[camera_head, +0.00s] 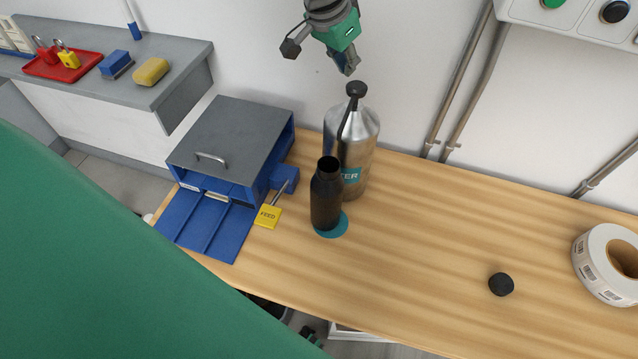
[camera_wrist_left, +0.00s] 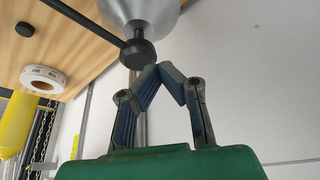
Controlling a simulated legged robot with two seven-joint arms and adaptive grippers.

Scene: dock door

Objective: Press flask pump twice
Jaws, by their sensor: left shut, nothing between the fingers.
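The flask (camera_head: 352,138) is a silver metal vessel with a teal label ending in "TER", upright on the wooden bench. Its black pump knob (camera_head: 356,89) is on top, also seen in the left wrist view (camera_wrist_left: 138,54). A thin black spout slopes down from it toward an open dark bottle (camera_head: 326,196), standing on a teal disc (camera_head: 333,229) in front of the flask. My left gripper (camera_head: 347,70) is shut and empty, fingertips together just above the knob; in the left wrist view (camera_wrist_left: 161,68) the tips are close beside it. Contact is unclear. My right gripper is not in view.
A blue box (camera_head: 230,138) with a grey lid stands left of the flask, a yellow FEED tag (camera_head: 268,216) beside it. A black cap (camera_head: 501,284) and a label roll (camera_head: 598,265) lie at the right. The bench between is clear. A white wall stands behind.

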